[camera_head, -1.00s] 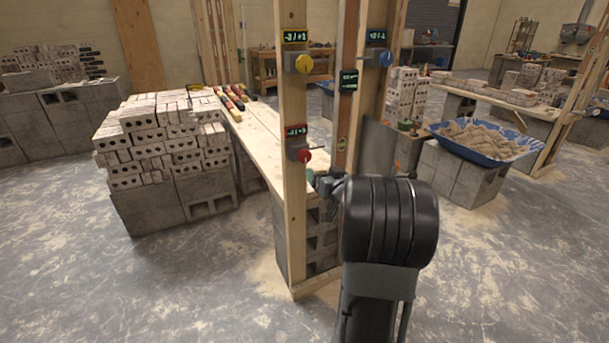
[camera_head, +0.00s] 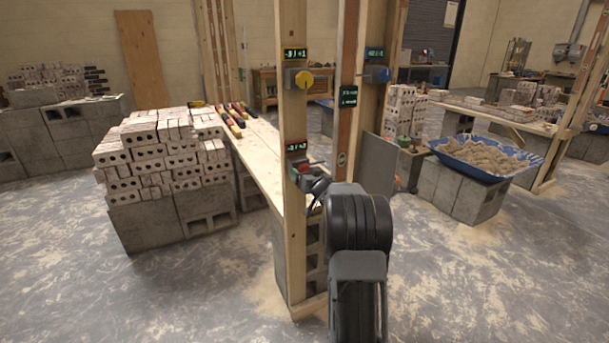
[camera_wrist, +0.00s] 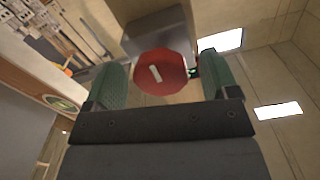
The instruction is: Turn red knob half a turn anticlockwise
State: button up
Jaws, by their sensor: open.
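The red knob (camera_wrist: 162,73) shows large in the wrist view, a round dial with a white mark, on a grey box (camera_wrist: 158,32). My gripper (camera_wrist: 155,75) is open, with one green finger on each side of the knob. Whether the fingertips touch the knob I cannot tell. In the head view the red knob (camera_head: 304,167) is mostly hidden behind my gripper (camera_head: 306,175), on the wooden post (camera_head: 294,225) below a small lit display (camera_head: 298,148).
A plank bench (camera_head: 262,150) runs behind, beside stacked bricks (camera_head: 160,150). A blue tub of sand (camera_head: 485,158) stands at the right.

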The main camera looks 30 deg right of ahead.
jog(key=shift+w, duration=0.3)
jog(key=c, duration=0.9)
